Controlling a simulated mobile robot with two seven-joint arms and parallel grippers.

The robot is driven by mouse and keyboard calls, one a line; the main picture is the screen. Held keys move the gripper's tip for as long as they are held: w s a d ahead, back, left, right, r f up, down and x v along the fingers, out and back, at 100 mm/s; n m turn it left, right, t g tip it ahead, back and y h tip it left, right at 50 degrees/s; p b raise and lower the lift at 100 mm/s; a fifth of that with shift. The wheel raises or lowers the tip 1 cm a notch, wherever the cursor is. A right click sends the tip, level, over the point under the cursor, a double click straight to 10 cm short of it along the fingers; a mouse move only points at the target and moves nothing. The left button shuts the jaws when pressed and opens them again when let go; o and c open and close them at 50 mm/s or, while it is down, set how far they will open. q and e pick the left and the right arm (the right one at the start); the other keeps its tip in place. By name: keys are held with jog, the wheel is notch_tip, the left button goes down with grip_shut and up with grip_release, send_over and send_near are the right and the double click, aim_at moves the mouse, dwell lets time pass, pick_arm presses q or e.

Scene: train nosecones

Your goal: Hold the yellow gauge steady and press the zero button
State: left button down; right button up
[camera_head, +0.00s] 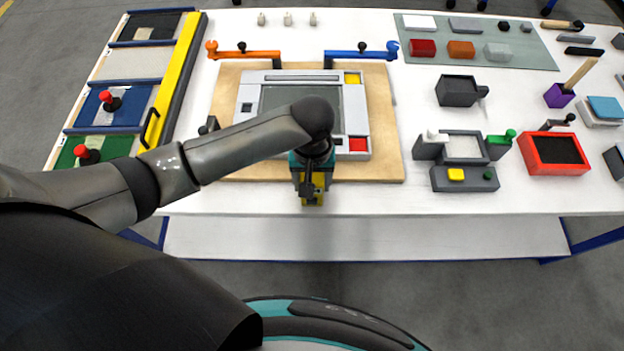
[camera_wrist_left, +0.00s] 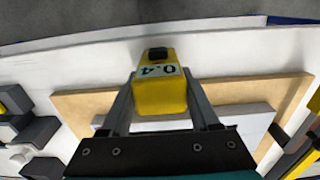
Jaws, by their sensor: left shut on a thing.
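My left gripper (camera_head: 312,190) is shut on the yellow gauge (camera_head: 309,200), near the table's front edge and in front of the wooden board. In the head view the gripper and wrist hide most of the gauge. In the left wrist view the yellow gauge (camera_wrist_left: 160,97) sits between the two fingers of my left gripper (camera_wrist_left: 160,85). Its white label (camera_wrist_left: 158,71) reads 0.4, upside down in this view. A small black part (camera_wrist_left: 157,53) is at its far end; I cannot tell whether it is the zero button. My right gripper is not in view.
The wooden board (camera_head: 390,150) carries a grey frame (camera_head: 245,118) with a dark panel, behind my left gripper. Orange (camera_head: 245,54) and blue (camera_head: 360,55) clamps stand at its back. A grey fixture (camera_head: 464,180) and red tray (camera_head: 535,166) are right. The white front strip is clear.

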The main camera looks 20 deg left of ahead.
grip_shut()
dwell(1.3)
